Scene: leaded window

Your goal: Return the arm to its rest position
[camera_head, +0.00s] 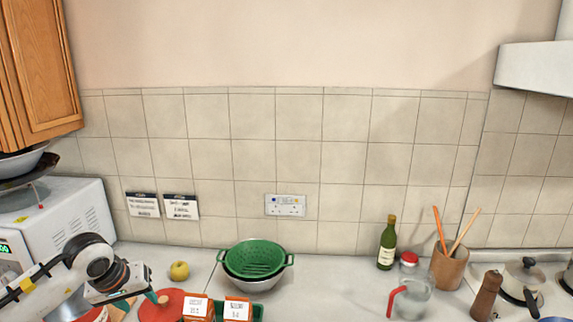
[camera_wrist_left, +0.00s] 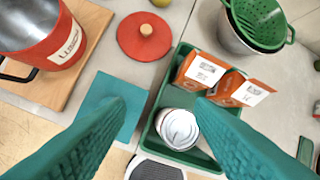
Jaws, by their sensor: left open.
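My left gripper (camera_head: 156,299) is at the lower left of the head view, above the counter by the red lid. In the left wrist view its two teal fingers (camera_wrist_left: 160,108) are spread apart with nothing held between them. Below and beyond them is a green tray (camera_wrist_left: 155,132) holding two orange boxes (camera_wrist_left: 200,70) with white labels and a white round container (camera_wrist_left: 178,129). A flat teal square (camera_wrist_left: 105,100) lies partly hidden behind the left finger. My right gripper is in neither view.
A red lid (camera_wrist_left: 144,37) and a red pot (camera_wrist_left: 62,35) on a wooden board (camera_wrist_left: 92,20) are close by.

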